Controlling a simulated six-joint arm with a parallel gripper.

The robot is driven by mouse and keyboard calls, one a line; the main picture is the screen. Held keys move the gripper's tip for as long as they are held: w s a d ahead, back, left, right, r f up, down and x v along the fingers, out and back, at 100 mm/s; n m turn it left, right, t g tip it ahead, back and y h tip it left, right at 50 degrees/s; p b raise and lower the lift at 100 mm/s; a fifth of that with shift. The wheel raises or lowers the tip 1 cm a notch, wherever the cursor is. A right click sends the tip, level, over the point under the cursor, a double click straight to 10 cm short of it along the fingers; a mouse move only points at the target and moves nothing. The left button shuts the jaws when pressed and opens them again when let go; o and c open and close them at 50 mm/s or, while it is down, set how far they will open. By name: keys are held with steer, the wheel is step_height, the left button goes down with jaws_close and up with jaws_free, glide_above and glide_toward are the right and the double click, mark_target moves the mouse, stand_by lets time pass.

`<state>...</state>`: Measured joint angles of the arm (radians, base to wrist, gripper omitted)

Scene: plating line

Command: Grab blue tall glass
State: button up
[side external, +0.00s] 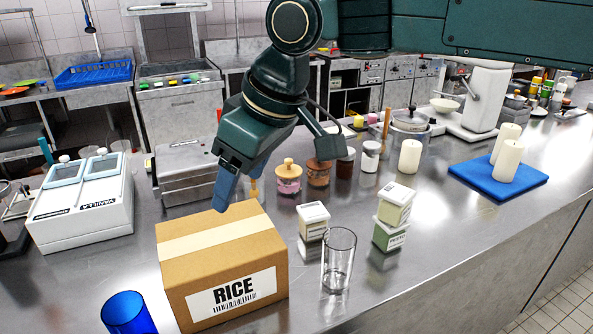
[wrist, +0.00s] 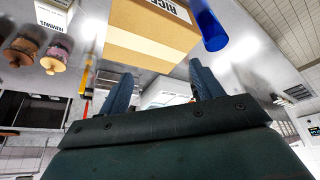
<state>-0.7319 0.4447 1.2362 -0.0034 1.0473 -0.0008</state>
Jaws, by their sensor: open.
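The blue tall glass (side external: 128,314) stands on the metal counter at the bottom left of the side view, cut off by the frame edge. In the wrist view the blue glass (wrist: 209,27) shows at the top, beside the cardboard box. My gripper (side external: 228,204) is above the back part of the rice box, with its blue fingers pointing down. In the wrist view the fingers of my gripper (wrist: 160,85) are apart with nothing between them. The gripper is apart from the blue glass, which is beyond the box's front left side in the side view.
The RICE box (side external: 222,260) stands between my gripper and the blue glass. A clear glass (side external: 338,262) stands right of the box, near small stacked cartons (side external: 393,216). A white vanilla container (side external: 82,205) is at the left. Several jars (side external: 288,178) stand behind.

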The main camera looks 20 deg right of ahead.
mark_target(140, 312)
steer(key=s+a+f+n, duration=0.1)
steer(key=a+f, duration=0.2)
steer(key=a, duration=0.4)
steer(key=s+a+f+n+g, duration=0.1)
steer(key=a+f, duration=0.3)
steer(key=a, duration=0.4)
steer(key=shift+s, duration=0.6)
steer(key=shift+f, duration=0.1)
steer(key=shift+y, duration=0.3)
steer(key=shift+x, duration=4.05)
steer(key=shift+d, duration=0.1)
steer(key=shift+x, duration=2.8)
steer(key=shift+w, duration=0.1)
steer(key=shift+d, duration=0.1)
steer(key=c, duration=0.9)
